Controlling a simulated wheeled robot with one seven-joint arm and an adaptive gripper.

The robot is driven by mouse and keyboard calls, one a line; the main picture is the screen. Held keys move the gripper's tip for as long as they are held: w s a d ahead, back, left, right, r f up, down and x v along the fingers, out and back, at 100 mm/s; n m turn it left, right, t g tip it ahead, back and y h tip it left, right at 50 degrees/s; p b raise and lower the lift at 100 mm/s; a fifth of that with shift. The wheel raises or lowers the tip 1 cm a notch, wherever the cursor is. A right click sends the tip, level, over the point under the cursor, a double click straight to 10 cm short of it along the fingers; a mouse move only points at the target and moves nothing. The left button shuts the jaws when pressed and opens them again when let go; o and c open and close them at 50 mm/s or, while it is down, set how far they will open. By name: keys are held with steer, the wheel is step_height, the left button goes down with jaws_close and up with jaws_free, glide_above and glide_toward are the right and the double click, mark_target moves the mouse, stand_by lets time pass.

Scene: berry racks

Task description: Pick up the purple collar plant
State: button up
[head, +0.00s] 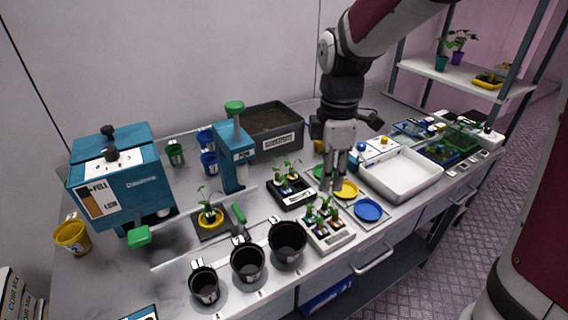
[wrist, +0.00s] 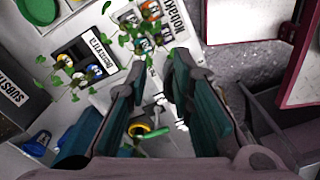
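A white tray (head: 343,240) of small seedlings stands at the bench front, and it shows at the top of the wrist view (wrist: 171,49). Its collars are small and partly under leaves; one in the head view looks purple, but I cannot tell for sure. A black tray (head: 296,203) of seedlings with white and yellow collars lies left of it, also in the wrist view (wrist: 76,88). My gripper (head: 331,188) hangs above and behind the white tray. Its two fingers are apart with nothing between them, as the wrist view shows (wrist: 156,72).
Yellow (head: 346,189) and blue (head: 368,210) discs lie right of the gripper, beside an empty white basin (head: 405,183). Black pots (head: 248,262) line the front edge. A blue press (head: 236,160) and a yellow-collared plant (head: 210,218) stand left.

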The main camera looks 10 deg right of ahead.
glide_above(321, 220)
step_height(321, 220, down, 9)
steer(key=shift+d+r, duration=0.1)
steer(key=shift+d, duration=0.05)
steer(key=shift+s+f, duration=0.1)
steer(key=shift+f, duration=2.55)
steer(key=shift+c, duration=0.3)
jaws_close()
